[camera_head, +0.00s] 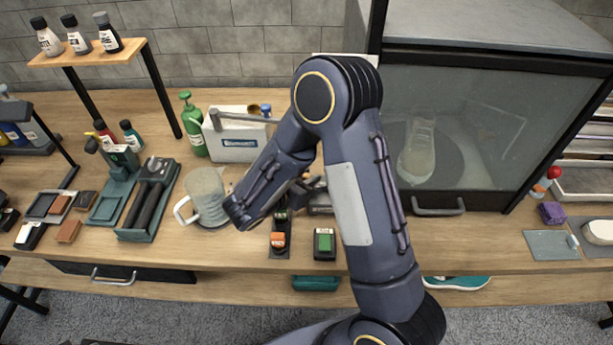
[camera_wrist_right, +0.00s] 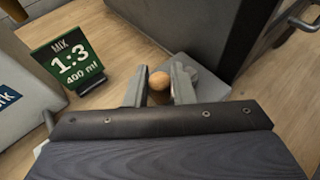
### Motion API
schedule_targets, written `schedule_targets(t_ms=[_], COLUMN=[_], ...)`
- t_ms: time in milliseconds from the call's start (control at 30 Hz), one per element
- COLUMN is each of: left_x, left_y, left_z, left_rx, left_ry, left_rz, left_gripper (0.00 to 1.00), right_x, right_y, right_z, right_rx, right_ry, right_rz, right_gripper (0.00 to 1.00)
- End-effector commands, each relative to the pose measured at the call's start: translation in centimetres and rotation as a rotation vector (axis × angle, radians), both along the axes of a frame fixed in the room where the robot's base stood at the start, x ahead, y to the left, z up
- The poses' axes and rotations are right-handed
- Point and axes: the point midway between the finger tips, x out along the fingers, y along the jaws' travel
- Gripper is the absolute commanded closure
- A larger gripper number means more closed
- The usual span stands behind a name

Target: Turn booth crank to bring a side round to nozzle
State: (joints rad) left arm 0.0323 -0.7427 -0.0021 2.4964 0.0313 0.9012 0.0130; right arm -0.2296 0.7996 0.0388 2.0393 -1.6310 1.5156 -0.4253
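The booth (camera_head: 455,205) stands at the back right with a glass front. A pale sneaker (camera_head: 417,150) shows through the glass, standing on a dark round turntable (camera_head: 447,165). My right arm crosses the middle of the head view, and its gripper (camera_head: 312,188) is left of the booth, partly hidden by the arm. In the right wrist view, the right gripper (camera_wrist_right: 160,88) has its fingers on both sides of the round orange-brown crank knob (camera_wrist_right: 158,80), which fills the gap between them. The rest of the crank is mostly hidden. My left gripper is out of view.
A green "MIX 1:3" sign (camera_wrist_right: 70,57) stands close left of the right gripper. A clear jug (camera_head: 207,195), green bottle (camera_head: 193,125) and white container (camera_head: 236,138) stand left of the arm. The booth's door handle (camera_head: 438,209) sticks out in front.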

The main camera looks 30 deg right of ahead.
Motion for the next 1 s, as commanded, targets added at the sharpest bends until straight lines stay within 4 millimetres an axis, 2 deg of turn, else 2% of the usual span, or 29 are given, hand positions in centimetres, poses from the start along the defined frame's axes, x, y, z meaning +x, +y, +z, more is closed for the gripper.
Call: schedule_targets(t_ms=[33,167,500,767,800,933,1000], left_x=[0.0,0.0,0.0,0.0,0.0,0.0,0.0], left_y=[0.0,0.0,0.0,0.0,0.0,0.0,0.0], left_z=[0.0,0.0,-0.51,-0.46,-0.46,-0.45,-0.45], left_rx=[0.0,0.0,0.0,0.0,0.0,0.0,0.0], left_ry=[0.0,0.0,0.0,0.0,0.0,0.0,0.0], left_rz=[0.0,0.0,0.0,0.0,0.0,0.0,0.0], left_gripper=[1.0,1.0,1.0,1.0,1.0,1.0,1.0], right_x=[0.0,-0.01,0.65,0.63,0.63,0.63,0.62], right_y=[0.01,0.02,-0.27,-0.29,-0.29,-0.3,-0.3], right_z=[0.0,0.01,-0.05,0.02,0.02,0.02,0.02], right_rx=[0.0,0.0,0.001,0.001,0.001,0.001,0.001], right_ry=[0.0,0.0,-0.001,-0.001,-0.001,-0.001,-0.001], right_rz=[0.0,0.0,-0.135,-0.138,-0.138,-0.138,-0.138], right_gripper=[0.84,1.0,1.0,1.0,0.75,0.59,0.59])
